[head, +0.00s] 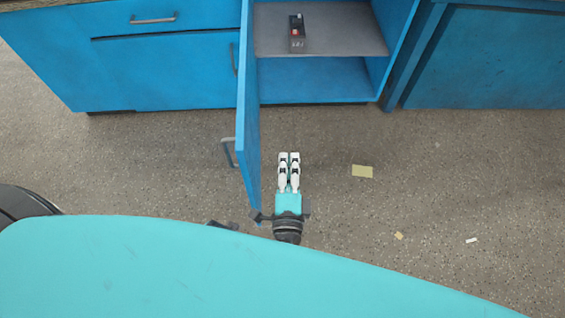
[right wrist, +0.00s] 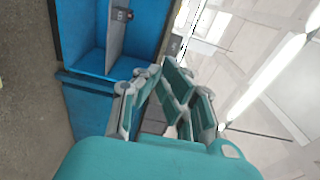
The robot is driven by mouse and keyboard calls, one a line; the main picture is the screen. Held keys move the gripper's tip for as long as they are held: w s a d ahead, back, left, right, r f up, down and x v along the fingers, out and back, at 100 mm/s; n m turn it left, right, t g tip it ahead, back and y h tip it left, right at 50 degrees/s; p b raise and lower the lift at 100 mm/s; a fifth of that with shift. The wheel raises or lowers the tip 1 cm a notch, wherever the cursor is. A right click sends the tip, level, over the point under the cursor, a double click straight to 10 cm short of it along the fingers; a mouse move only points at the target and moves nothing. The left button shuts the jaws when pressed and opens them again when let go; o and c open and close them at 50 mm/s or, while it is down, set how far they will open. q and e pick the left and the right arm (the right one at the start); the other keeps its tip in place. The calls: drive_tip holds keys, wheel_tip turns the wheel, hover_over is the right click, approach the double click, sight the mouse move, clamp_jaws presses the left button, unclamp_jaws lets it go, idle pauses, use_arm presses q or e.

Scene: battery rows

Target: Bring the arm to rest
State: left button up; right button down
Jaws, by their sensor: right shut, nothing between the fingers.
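My right gripper (head: 289,157) is shut and empty in the head view. It hangs over the floor in front of the open cabinet, just right of the open cabinet door (head: 247,110). In the right wrist view the gripper's fingers (right wrist: 160,85) show close up, with the cabinet (right wrist: 82,108) beyond them. My left gripper is not in view.
The lower compartment is empty. A yellowish paper (head: 362,171) and small scraps lie on the otherwise clear floor to the right.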

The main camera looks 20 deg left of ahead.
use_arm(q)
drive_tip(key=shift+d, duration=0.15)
use_arm(e)
drive_tip(key=s, duration=1)
drive_tip(key=shift+d, duration=0.3)
drive_tip(key=shift+w, duration=0.1)
